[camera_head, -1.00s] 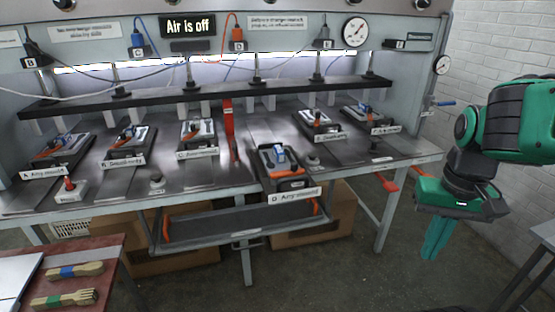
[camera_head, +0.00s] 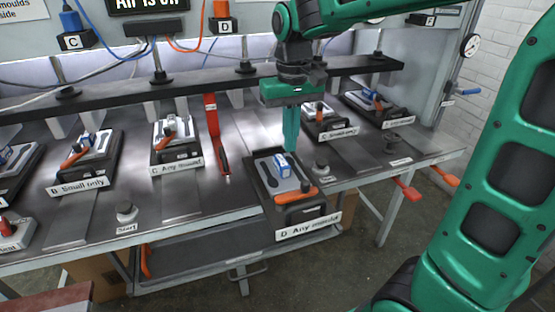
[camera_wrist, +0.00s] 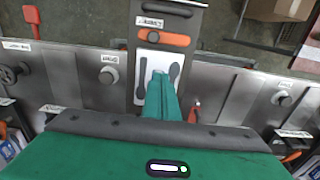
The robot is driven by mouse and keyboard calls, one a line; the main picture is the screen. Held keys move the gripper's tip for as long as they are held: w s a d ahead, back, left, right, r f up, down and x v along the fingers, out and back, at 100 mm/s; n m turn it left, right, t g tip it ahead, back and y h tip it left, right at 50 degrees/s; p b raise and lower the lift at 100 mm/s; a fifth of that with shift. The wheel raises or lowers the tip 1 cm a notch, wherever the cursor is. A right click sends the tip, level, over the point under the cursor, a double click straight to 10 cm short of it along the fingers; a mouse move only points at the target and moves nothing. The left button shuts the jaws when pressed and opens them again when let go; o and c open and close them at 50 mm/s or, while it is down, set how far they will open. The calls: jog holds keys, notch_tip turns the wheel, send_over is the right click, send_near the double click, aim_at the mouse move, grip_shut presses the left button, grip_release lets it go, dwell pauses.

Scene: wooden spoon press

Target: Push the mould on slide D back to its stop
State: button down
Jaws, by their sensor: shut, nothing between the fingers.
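The mould on slide D (camera_head: 263,173) is a grey plate with a dark spoon-shaped hollow, in a black holder with an orange handle (camera_head: 297,195). A blue-and-white block (camera_head: 283,166) sits on it. Its holder, labelled D Any mould, sticks out past the table's front edge. My gripper (camera_head: 291,148) is shut and empty, pointing down at the mould's back part, close to the block. In the wrist view, the fingers (camera_wrist: 160,98) overlap the mould plate (camera_wrist: 143,66) and partly hide it. I cannot tell whether they touch it.
Slide C's mould (camera_head: 177,140) and a red upright bar (camera_head: 212,125) are to the left. Another mould (camera_head: 322,118) is at the right. A black beam (camera_head: 205,87) runs behind.

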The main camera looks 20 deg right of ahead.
aim_at(280, 159)
jog(key=f, duration=1)
jog(key=shift+w+a, duration=0.2)
jog(key=shift+w, duration=0.1)
jog(key=shift+w, duration=2.6)
jog(key=shift+r, duration=0.1)
